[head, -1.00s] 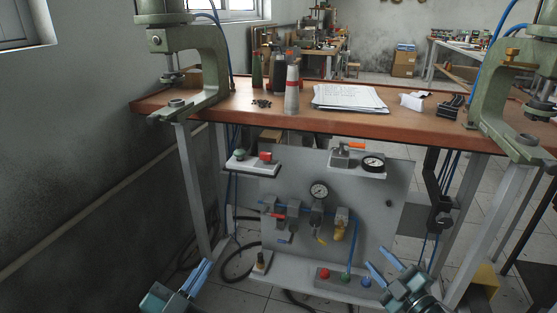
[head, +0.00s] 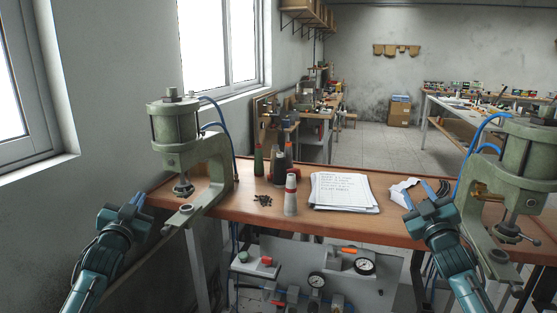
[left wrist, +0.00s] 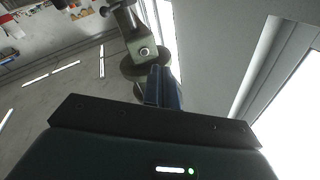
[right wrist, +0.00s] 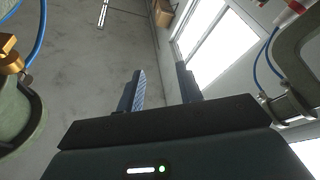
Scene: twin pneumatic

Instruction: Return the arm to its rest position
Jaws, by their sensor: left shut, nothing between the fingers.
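My left gripper (head: 136,202) is raised at the left, in front of the left pneumatic press; its blue fingers are together and empty. The shut fingers also show in the left wrist view (left wrist: 162,75). My right gripper (head: 418,190) is raised at the right, in front of the bench's right part, near the right press. Its blue fingers stand apart with nothing between them in the right wrist view (right wrist: 160,72). Both arms point up from the lower corners of the head view.
Green presses stand at the bench's left (head: 176,130) and right (head: 523,165). Below hangs a panel with gauges (head: 365,266). A window wall (head: 100,130) is at the left.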

